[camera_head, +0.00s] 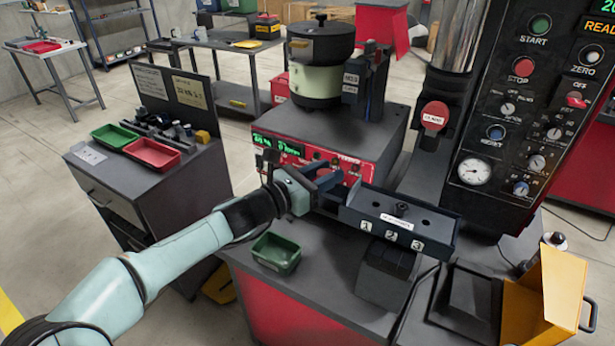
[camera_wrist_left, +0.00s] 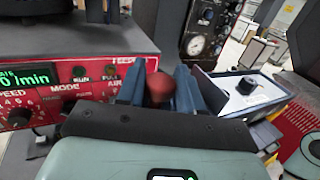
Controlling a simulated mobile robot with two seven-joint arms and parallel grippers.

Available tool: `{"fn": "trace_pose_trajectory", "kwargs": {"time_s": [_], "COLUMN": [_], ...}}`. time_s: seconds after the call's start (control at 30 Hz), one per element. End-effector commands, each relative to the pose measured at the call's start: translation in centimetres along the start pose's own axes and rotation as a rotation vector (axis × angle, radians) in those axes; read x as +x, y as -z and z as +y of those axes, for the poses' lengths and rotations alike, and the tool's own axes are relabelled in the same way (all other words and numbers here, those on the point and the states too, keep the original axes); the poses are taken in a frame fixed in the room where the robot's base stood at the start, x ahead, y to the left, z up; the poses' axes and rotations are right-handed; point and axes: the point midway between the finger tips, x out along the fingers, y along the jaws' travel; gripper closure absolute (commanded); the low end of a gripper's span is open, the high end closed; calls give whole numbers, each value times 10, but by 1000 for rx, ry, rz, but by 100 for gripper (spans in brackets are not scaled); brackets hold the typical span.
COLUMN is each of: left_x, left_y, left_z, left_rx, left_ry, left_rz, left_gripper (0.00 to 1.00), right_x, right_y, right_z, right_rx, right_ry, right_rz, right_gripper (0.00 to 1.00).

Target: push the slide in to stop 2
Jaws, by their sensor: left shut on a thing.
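The slide unit (camera_head: 425,222) is a dark blue channel on a dark block, with white marks 1, 2 and 3 along its front side. A small black knob (camera_head: 402,208) stands on its top, behind a white label. My left gripper (camera_head: 325,188) is at the channel's left end, in front of the red control panel. In the left wrist view a red ball knob (camera_wrist_left: 160,87) sits between its two blue fingers, which are shut on it. The channel's top also shows there, right of the fingers (camera_wrist_left: 232,98). The slide's exact stop is unclear because the gripper covers that end. My right gripper is out of view.
A red-fronted feeder controller (camera_head: 320,152) stands close behind my gripper, with a bowl (camera_head: 315,80) on top. A green tray (camera_head: 276,252) lies below my forearm. A tall control panel (camera_head: 520,120) stands behind right, and a yellow bin (camera_head: 550,295) at right front.

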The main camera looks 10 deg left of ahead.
Motion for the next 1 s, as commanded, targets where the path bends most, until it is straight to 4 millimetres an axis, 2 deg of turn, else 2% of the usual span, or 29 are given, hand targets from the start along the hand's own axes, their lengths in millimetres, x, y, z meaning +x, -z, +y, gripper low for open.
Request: {"fn": "trace_pose_trajectory", "kwargs": {"time_s": [0.03, 0.13, 0.57, 0.6, 0.63, 1.0], "left_x": [2, 4, 5, 5, 5, 1], "left_y": [-10, -11, -12, -12, -12, -5], "left_z": [-9, -14, -15, -15, -15, -13], "left_rx": [4, 4, 3, 3, 3, 2], "left_ry": [12, 11, 8, 7, 7, 3], "left_rz": [-22, -23, -22, -22, -22, -9], "left_gripper": [100, 100, 100, 55, 45, 44], "right_x": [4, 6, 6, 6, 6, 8], "right_y": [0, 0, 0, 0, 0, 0], "right_z": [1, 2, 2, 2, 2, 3], "right_rx": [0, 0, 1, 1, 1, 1], "right_ry": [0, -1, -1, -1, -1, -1], "right_rz": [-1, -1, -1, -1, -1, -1], "right_gripper": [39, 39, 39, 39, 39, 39]}}
